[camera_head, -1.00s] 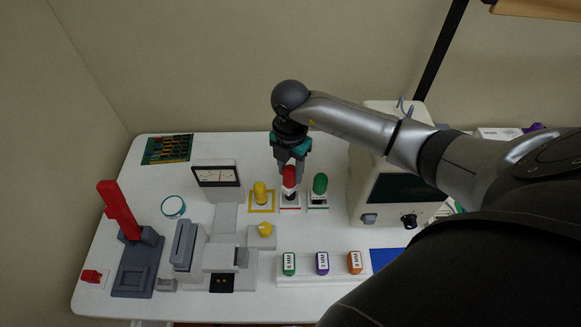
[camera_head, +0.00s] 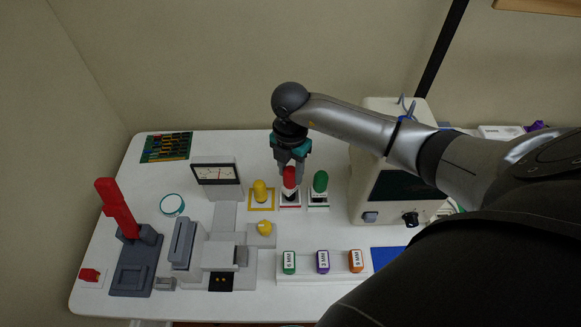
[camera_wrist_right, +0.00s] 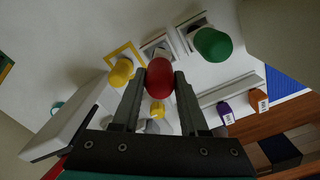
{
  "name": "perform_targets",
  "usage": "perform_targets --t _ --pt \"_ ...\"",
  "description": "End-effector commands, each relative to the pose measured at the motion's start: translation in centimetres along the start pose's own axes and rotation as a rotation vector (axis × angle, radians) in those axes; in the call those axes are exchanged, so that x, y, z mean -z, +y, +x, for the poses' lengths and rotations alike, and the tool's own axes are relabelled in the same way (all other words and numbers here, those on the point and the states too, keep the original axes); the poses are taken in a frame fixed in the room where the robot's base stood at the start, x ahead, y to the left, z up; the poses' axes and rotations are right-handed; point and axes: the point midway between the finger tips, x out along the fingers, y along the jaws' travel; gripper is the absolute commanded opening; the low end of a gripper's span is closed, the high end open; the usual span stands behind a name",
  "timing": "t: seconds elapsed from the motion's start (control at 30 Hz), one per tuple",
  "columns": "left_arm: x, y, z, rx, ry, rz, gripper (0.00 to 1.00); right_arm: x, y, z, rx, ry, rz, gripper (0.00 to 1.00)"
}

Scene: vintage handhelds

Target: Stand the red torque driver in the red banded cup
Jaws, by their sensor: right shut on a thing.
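The red torque driver (camera_head: 289,180) is upright, its red handle between the fingers of my right gripper (camera_head: 289,169), which is shut on it. In the right wrist view the red handle (camera_wrist_right: 159,80) sits between the two dark fingertips (camera_wrist_right: 160,76). The red banded cup (camera_head: 290,205) is white with a red band and is directly under the driver. The driver's lower end is at the cup, but I cannot tell how deep it sits. My left gripper is not in view.
A yellow-handled driver (camera_head: 260,189) stands to the left and a green-handled one (camera_head: 320,182) close to the right. A cream instrument box (camera_head: 369,165) stands farther right. A meter (camera_head: 218,175) is behind left. A rack of labelled pieces (camera_head: 306,264) lies in front.

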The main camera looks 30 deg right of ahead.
Motion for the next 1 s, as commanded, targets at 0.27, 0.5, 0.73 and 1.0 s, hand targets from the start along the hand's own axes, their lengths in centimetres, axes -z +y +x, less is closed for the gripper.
perform_targets --t 0.27,0.5,0.73,1.0 --pt "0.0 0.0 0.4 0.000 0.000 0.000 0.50 0.0 0.0 0.6 0.000 0.000 0.000 0.00" --pt "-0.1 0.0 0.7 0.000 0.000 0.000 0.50 0.0 0.0 1.1 0.000 0.000 0.000 0.00" --pt "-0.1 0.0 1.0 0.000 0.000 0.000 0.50 0.0 0.0 1.5 0.000 0.000 0.000 0.00" --pt "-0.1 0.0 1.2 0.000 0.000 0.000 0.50 0.0 0.0 1.9 -0.001 0.000 0.000 0.50"
